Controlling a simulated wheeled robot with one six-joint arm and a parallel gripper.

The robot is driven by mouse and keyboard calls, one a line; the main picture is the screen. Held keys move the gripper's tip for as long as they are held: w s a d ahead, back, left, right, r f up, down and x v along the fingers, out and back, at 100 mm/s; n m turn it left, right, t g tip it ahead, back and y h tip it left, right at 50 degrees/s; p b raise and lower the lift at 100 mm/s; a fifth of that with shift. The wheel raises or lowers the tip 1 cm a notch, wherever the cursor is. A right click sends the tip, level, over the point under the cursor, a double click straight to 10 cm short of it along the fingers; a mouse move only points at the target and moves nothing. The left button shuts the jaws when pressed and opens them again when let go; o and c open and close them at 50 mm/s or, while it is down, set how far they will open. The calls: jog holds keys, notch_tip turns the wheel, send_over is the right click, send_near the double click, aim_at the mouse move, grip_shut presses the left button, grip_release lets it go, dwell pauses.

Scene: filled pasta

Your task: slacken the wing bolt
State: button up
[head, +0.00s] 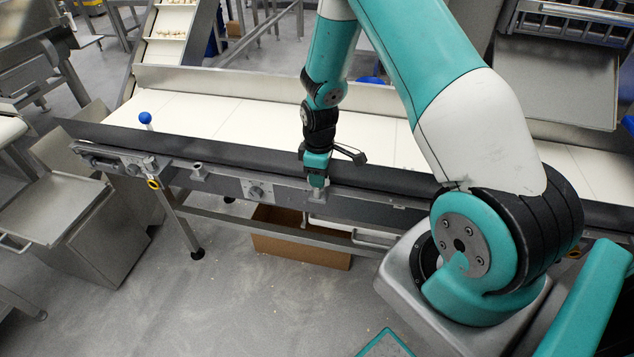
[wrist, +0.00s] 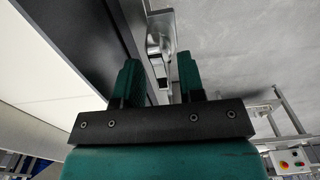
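My gripper (head: 317,182) points down at the front side rail of the white conveyor, in the head view. In the wrist view its two green fingers (wrist: 159,80) stand apart, with a gap between them. A small metal fitting (wrist: 167,46) on the rail's outer side shows ahead of and between the fingertips, with a thin bright piece on it that looks like the wing bolt. I cannot tell whether the fingers touch it. In the head view the gripper hides most of this spot.
The conveyor belt (head: 205,113) runs behind a dark side guard (head: 240,153). A blue-knobbed lever (head: 146,118) stands at its left end. A cardboard box (head: 290,240) sits on the floor beneath. A control box with buttons (wrist: 291,163) shows in the wrist view. The floor in front is open.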

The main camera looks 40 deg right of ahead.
jog(key=shift+c, duration=0.4)
grip_shut()
jog(key=n, duration=0.3)
jog(key=shift+r+p, duration=0.1)
jog(key=shift+p, duration=0.2)
jog(key=n, duration=0.5)
jog(key=shift+p, duration=0.35)
jog(key=n, duration=0.3)
jog(key=shift+n, duration=0.3)
jog(key=n+p, duration=0.1)
jog(key=n, duration=0.3)
jog(key=shift+w, duration=0.1)
jog(key=shift+o, duration=2.2)
grip_release()
